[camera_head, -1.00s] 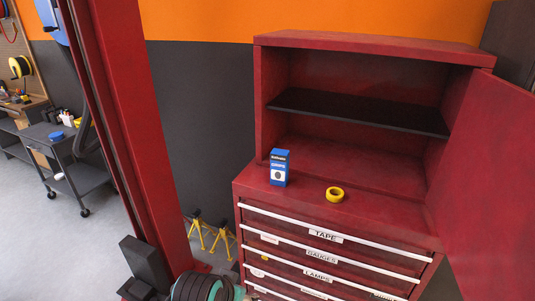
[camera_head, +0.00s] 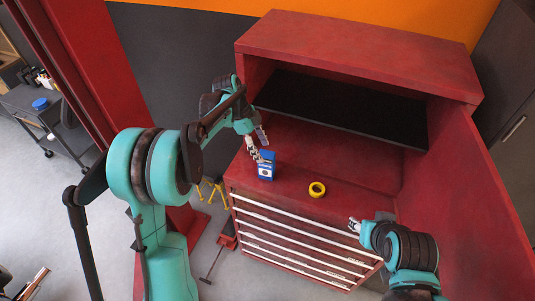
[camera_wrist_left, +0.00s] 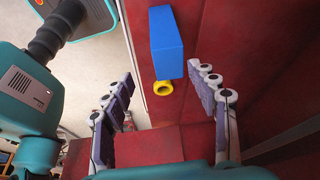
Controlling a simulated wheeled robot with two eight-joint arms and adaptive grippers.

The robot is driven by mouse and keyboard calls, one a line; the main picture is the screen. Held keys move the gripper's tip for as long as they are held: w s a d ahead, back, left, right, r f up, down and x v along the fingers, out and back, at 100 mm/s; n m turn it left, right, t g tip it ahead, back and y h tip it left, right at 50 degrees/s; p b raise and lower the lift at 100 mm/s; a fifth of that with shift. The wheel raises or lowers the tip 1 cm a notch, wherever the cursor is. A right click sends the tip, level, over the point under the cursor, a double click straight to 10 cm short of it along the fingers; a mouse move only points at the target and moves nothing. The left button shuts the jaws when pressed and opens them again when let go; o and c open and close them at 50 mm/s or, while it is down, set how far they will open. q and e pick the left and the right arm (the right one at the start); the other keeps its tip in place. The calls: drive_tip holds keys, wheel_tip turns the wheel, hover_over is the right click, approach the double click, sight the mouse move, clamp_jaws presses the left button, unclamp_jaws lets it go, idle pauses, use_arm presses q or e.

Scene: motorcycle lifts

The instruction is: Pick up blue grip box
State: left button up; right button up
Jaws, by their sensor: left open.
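The blue grip box (camera_head: 266,172) stands upright on the red cabinet's ledge, left of a yellow tape roll (camera_head: 317,189). My left gripper (camera_head: 259,147) is open at the box's top, and its fingers partly cover the box. In the left wrist view the blue box (camera_wrist_left: 166,42) lies ahead of the gap between my spread left fingers (camera_wrist_left: 160,74), with nothing held. The tape roll also shows there (camera_wrist_left: 163,88). My right gripper (camera_head: 354,225) is low in front of the cabinet's right side; its fingers are too small to read.
The red cabinet (camera_head: 350,45) has an open upper bay with a black shelf (camera_head: 340,110). Its open door (camera_head: 470,200) stands on the right. Labelled drawers (camera_head: 290,235) are below the ledge. A red lift post (camera_head: 85,70) rises at the left.

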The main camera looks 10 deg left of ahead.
sight(262, 151)
use_arm(q)
drive_tip(key=shift+m, duration=0.3)
drive_tip(key=f, duration=0.1)
drive_tip(key=w+f+b, duration=0.1)
drive_tip(key=f, duration=0.1)
drive_tip(key=w+f+b, duration=0.1)
drive_tip(key=shift+w+f, duration=0.1)
drive_tip(key=shift+f, duration=0.1)
drive_tip(key=x, duration=0.5)
drive_tip(key=s+x, duration=0.1)
drive_tip(key=x, duration=0.1)
drive_tip(key=shift+d+f, duration=0.15)
drive_tip(key=shift+d, duration=0.2)
clamp_jaws()
use_arm(e)
drive_tip(key=f, duration=0.1)
drive_tip(key=w+f, duration=0.1)
drive_tip(key=f, duration=0.1)
drive_tip(key=shift+w+f, duration=0.1)
drive_tip(key=shift+f, duration=0.05)
